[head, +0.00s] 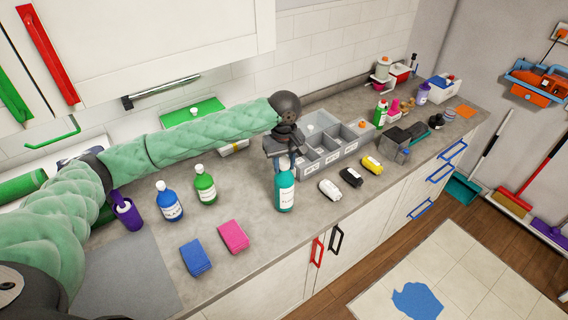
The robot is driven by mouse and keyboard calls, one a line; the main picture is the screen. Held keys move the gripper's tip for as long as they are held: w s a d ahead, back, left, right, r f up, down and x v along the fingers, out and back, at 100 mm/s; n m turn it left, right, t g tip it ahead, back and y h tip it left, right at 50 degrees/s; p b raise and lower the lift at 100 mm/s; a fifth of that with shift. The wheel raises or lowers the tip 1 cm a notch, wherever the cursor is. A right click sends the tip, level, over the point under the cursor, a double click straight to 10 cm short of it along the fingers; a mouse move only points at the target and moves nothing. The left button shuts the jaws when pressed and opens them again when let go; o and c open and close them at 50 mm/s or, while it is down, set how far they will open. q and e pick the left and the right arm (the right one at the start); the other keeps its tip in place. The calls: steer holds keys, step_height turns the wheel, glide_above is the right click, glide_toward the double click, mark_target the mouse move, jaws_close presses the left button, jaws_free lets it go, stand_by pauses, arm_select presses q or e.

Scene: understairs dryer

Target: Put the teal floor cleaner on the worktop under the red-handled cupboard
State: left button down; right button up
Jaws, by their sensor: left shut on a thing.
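The teal floor cleaner (286,196) is an upright teal bottle with a white label, near the front edge of the worktop (265,255). My left arm crosses in front of the worktop at the left. My right gripper is not in view.
A blue bottle (169,202), a green bottle (205,186) and a purple container (127,212) stand left. Blue (195,258) and pink (233,236) sponges lie in front.

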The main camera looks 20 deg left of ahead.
arm_select(q)
steer(key=shift+f+p, duration=0.35)
steer(key=shift+f, duration=0.55)
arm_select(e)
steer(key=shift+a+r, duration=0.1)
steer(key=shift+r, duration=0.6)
arm_select(q)
steer(key=c, duration=1)
jaws_free()
steer(key=shift+s, duration=0.1)
